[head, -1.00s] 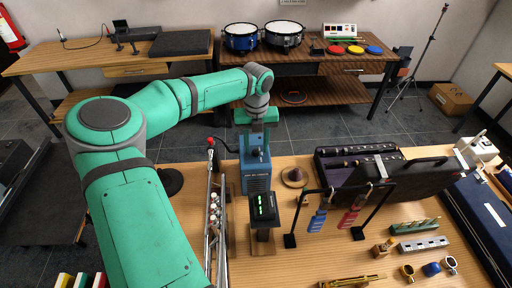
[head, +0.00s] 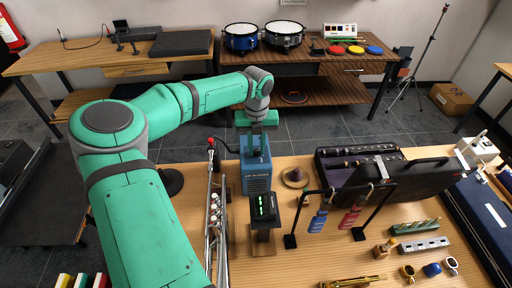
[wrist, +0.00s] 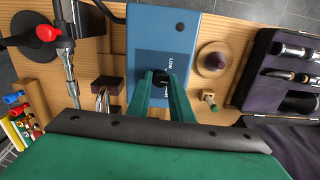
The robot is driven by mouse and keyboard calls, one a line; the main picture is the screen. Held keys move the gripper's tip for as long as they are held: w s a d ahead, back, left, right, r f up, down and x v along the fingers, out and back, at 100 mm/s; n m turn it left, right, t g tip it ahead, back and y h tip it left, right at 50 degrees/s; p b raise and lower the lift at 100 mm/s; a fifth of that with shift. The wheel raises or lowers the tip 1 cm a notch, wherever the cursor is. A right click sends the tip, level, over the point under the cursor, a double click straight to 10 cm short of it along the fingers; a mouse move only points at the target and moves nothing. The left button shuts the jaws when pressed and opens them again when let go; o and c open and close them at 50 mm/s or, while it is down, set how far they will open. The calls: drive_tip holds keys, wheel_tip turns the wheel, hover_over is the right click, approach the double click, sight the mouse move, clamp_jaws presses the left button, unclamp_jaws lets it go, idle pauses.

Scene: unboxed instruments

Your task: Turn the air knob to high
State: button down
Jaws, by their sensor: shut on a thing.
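The blue air blower box (head: 256,172) stands at the far edge of the wooden table, and in the wrist view its blue top panel (wrist: 150,40) fills the upper middle. The dark air knob (wrist: 160,77) is on that panel. My gripper (wrist: 160,74) is shut on the knob, with one green finger on each side. A "LOW" mark shows just right of the knob. Other lettering beside it is partly hidden by a finger, and I cannot read the knob's pointer. In the head view, my gripper (head: 257,130) is above the box, its tips hard to see.
A silver trumpet-like instrument (head: 214,215) lies left of the box. A device with a green display (head: 265,207) stands in front. A brown round-based piece (head: 295,177), a black rack (head: 290,240) and an open instrument case (head: 350,175) are to the right.

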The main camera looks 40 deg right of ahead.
sight(255, 151)
drive_tip(key=m, duration=1.1)
idle(0.3)
drive_tip(key=shift+w+m, duration=0.1)
drive_tip(key=shift+m, duration=0.2)
drive_tip(key=c, duration=1.6)
unclamp_jaws()
wheel_tip(255, 151, up, 11)
drive_tip(key=shift+f, duration=0.1)
drive_tip(key=shift+a, duration=0.15)
